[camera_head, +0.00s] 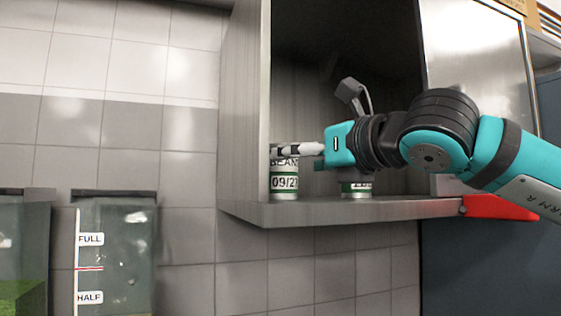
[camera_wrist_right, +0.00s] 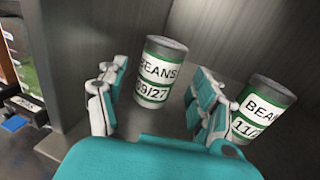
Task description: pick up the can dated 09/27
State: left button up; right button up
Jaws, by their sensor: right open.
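The beans can dated 09/27 (camera_head: 284,180) stands at the left end of the open cabinet shelf (camera_head: 330,212). In the right wrist view the same can (camera_wrist_right: 158,72) shows its 09/27 label between the spread fingers. My right gripper (camera_head: 295,150) reaches in from the right at the height of the can's top. It is open, and its fingers (camera_wrist_right: 158,92) are on either side of the can with visible gaps. A second beans can (camera_head: 356,189) stands to the right, partly hidden by my arm; its label in the wrist view (camera_wrist_right: 262,110) starts with 11. My left gripper is not in view.
The cabinet's left wall (camera_head: 245,110) is close beside the 09/27 can. A steel door (camera_head: 478,70) is at the right. Containers marked FULL and HALF (camera_head: 115,255) are at the lower left. A red piece (camera_head: 495,207) is at the shelf's right end.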

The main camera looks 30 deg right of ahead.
jog(key=shift+w+r, duration=0.1)
jog(key=shift+w, duration=0.9)
jog(key=shift+w+p, duration=0.2)
jog(key=shift+p, duration=0.15)
jog(key=w+p, duration=0.1)
jog(key=w, duration=0.1)
jog(key=w+p, duration=0.2)
jog(key=shift+d+r, duration=0.15)
jog(key=shift+d, duration=0.05)
jog(key=shift+w, duration=0.55)
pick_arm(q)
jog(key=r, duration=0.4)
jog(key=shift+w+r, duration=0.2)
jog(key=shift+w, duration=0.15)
pick_arm(e)
jog(key=shift+s, duration=0.15)
jog(key=shift+c, duration=1.3)
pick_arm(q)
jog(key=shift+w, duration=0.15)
pick_arm(e)
jog(key=c, duration=1)
jog(key=shift+o, duration=0.2)
